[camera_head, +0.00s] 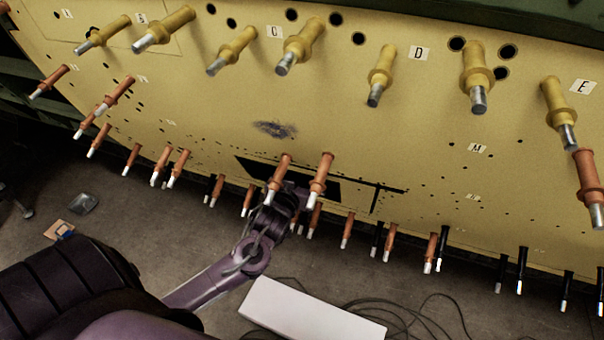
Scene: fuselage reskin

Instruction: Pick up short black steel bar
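No loose short black steel bar can be made out for certain. A black rectangular patch (321,186) shows low on the yellow panel, behind two copper pins. A thin dark T-shaped strip (375,199) is just to its right; I cannot tell whether either is a bar, a marking or an opening. My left arm comes in from the lower left, and its gripper (286,204) is at the panel's lower edge, close to the black patch. Its fingertips are dark and partly hidden by the copper pins, so its opening and any hold are unclear. My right gripper is not in view.
The yellow panel (330,110) carries yellow pins along its top and several copper and black pins (442,248) along its lower edge, sticking out around my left gripper. A white box (312,312) and loose cables (430,318) are on the grey floor below.

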